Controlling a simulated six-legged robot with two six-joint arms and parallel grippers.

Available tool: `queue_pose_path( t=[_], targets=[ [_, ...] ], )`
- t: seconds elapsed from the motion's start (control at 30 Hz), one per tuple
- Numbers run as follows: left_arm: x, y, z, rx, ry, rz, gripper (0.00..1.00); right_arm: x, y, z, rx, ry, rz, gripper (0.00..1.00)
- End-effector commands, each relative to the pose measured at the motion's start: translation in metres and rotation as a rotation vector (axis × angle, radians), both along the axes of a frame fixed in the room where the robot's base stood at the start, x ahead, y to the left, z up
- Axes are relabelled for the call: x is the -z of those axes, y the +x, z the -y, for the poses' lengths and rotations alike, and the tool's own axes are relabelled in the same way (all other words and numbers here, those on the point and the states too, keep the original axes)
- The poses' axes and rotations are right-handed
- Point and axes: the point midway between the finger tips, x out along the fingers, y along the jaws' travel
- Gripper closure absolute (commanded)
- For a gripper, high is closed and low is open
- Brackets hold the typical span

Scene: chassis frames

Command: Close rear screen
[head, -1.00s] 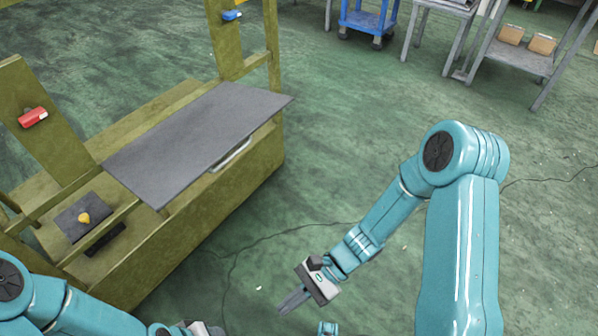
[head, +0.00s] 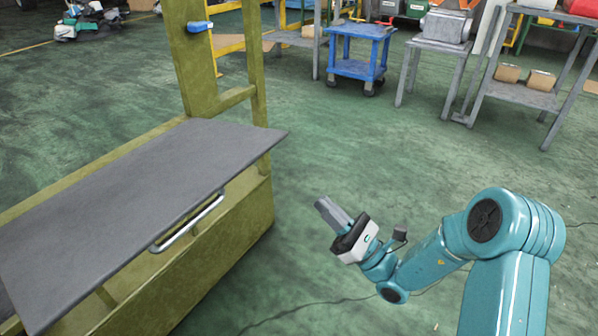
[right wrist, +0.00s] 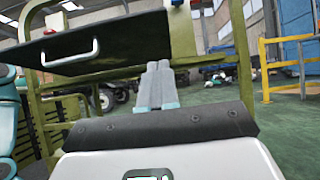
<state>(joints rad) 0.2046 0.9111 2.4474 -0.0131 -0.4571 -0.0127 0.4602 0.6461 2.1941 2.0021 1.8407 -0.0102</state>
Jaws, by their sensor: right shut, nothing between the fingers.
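The rear screen is a dark grey flat panel (head: 130,195), lying nearly level across the olive-green frame (head: 235,215) at the left of the head view. A silver bar handle (head: 190,222) is on its near edge. In the right wrist view the panel (right wrist: 125,42) shows from below its level, with the handle (right wrist: 70,54) at its left part. My right gripper (head: 325,205) is shut and empty. It is raised over the floor to the right of the panel, apart from both panel and handle. My left gripper is out of view.
A blue latch (head: 199,26) sits on the frame's upright post (head: 195,70). A blue cart (head: 357,65), a grey stand (head: 433,62) and a shelf with boxes (head: 520,80) stand at the back. The green floor between frame and carts is clear.

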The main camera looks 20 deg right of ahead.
Motion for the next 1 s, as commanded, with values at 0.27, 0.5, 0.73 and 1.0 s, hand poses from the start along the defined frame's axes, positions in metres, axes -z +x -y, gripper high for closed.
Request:
queue_pose_path(
  t=[0.27, 0.5, 0.73, 1.0],
  targets=[
    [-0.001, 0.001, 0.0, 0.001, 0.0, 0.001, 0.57, -0.027, 0.02, -0.024, -0.005, -0.002, 0.006, 1.0],
    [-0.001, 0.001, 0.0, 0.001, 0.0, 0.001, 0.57, -0.056, 0.053, -0.048, -0.005, 0.0, 0.004, 1.0],
    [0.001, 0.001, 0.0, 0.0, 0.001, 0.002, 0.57, -0.087, 0.062, -0.052, -0.001, 0.0, 0.004, 1.0],
    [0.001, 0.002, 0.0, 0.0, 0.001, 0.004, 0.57, -0.097, 0.066, -0.052, -0.001, 0.001, -0.001, 1.0]
  ],
)
